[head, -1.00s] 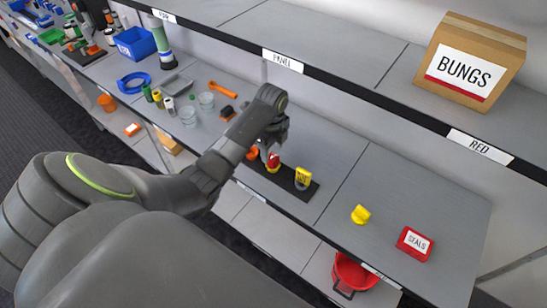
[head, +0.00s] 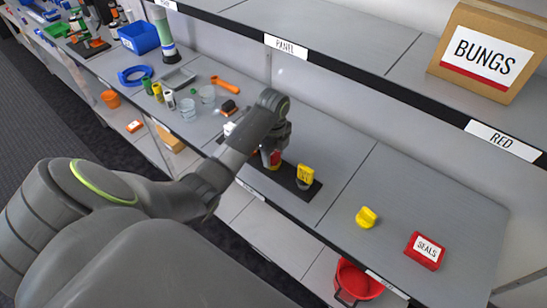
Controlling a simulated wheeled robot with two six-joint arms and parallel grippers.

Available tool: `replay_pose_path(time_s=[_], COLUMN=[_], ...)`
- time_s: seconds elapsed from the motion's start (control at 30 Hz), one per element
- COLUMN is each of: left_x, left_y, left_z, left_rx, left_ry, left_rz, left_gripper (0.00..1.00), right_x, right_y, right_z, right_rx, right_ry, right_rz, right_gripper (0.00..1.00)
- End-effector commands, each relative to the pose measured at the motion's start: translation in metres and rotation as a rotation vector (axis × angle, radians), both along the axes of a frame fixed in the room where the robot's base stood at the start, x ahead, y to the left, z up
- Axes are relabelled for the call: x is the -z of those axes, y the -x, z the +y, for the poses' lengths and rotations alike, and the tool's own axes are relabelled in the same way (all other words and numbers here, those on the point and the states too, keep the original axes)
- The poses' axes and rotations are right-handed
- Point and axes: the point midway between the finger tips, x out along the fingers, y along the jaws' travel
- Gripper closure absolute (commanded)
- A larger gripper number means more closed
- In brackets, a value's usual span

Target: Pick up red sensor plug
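The red sensor plug (head: 276,157) stands on a dark strip (head: 311,190) on the bench, with yellow at its base. My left gripper (head: 271,156) is at the plug, coming down from above, and covers part of it. Its fingertips are small and partly hidden by my arm, so I cannot tell whether they are open or closed on the plug. A yellow plug (head: 305,173) with a dark mark stands to the right on the same strip. My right gripper is out of view.
A yellow piece (head: 366,217) and a red SEALS box (head: 425,250) lie to the right. The upper shelf edge (head: 340,65) runs behind. A red bucket (head: 357,281) is below.

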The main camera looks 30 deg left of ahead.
Motion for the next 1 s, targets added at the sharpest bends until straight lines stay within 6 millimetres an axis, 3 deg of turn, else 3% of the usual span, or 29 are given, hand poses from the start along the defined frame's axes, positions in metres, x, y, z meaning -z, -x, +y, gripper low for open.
replay_pose_path(time_s=[0.03, 0.3, 0.63, 0.87, 0.9, 1.0], left_x=[0.0, 0.0, -0.008, -0.055, -0.065, -0.077], left_y=[0.0, 0.0, -0.001, -0.002, 0.0, 0.0], left_z=[0.0, 0.0, 0.0, 0.001, 0.0, 0.0], left_rx=[0.0, 0.0, 0.001, 0.002, -0.001, -0.001], left_ry=[0.0, 0.0, -0.001, -0.003, 0.0, 0.0], left_rz=[0.0, 0.0, -0.004, -0.008, -0.001, 0.0], left_gripper=[0.6, 0.94, 0.94, 0.94, 0.94, 0.94], right_x=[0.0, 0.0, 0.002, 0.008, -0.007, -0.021], right_y=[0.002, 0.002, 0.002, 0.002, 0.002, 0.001], right_z=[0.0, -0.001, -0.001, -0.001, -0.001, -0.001], right_rx=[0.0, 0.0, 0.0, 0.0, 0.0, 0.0], right_ry=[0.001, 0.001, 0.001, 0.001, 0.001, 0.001], right_rz=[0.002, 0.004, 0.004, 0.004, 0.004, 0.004], right_gripper=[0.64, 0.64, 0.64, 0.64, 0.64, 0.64])
